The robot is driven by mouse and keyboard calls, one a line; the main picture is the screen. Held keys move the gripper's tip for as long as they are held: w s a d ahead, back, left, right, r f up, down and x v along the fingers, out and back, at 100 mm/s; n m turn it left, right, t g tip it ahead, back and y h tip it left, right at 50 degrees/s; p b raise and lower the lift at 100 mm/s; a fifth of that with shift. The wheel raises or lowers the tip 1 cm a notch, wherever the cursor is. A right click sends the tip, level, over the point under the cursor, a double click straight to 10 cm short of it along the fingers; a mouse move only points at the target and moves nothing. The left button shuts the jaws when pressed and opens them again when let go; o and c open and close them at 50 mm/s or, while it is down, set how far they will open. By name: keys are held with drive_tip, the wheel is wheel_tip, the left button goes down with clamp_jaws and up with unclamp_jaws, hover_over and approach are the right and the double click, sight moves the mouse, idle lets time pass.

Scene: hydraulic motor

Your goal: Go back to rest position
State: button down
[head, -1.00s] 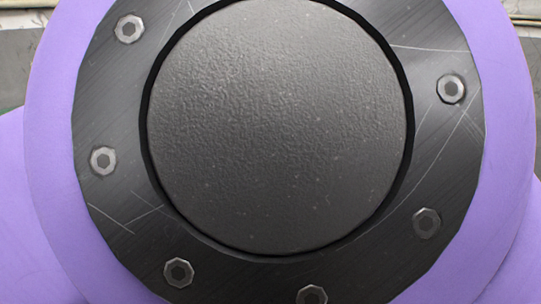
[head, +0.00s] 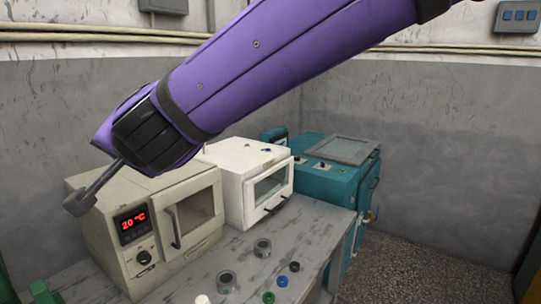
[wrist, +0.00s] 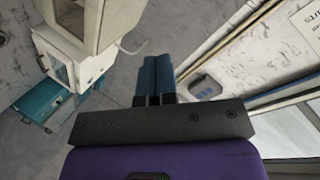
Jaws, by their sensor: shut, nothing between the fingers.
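My gripper (wrist: 154,80) shows in the wrist view as two blue fingers side by side, closed together with nothing between them. They stick up from a dark plate, clear of any object. In the head view my purple arm crosses from the upper right to the left, above the bench. A grey rod-like part extends from its left end, in front of the beige oven. I cannot make out the blue fingers in the head view.
A beige oven (head: 109,226) with a red 20 °C display and a white oven (head: 234,171) stand on the grey bench (head: 320,219). A teal machine (head: 312,184) stands behind. Several small parts lie on the bench front. Open floor (head: 420,270) is at the right.

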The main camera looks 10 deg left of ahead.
drive_tip(key=w+d+r+n+h, duration=0.1)
drive_tip(key=w+d, duration=0.1)
drive_tip(key=d, duration=0.9)
drive_tip(key=w+d+r+h, duration=0.1)
drive_tip(key=w+d+h, duration=0.1)
drive_tip(key=d, duration=0.9)
drive_tip(key=w+d+r+n+h, duration=0.1)
drive_tip(key=w+d, duration=0.1)
drive_tip(key=d, duration=0.9)
drive_tip(key=s+d+f+m+g+h, duration=0.1)
drive_tip(key=s+d+f+h, duration=0.1)
drive_tip(key=s+d, duration=0.3)
drive_tip(key=s+d+f+m+g+h, duration=0.1)
drive_tip(key=s+d+f+h, duration=0.1)
drive_tip(key=d, duration=1)
drive_tip(key=s+d+f+m+h, duration=0.1)
drive_tip(key=s+d+f+h, duration=0.2)
drive_tip(key=s+d, duration=0.4)
drive_tip(key=shift+s+d+f+g, duration=0.35)
drive_tip(key=shift+d+f+g, duration=0.05)
drive_tip(key=shift+d, duration=0.55)
drive_tip(key=shift+a, duration=0.1)
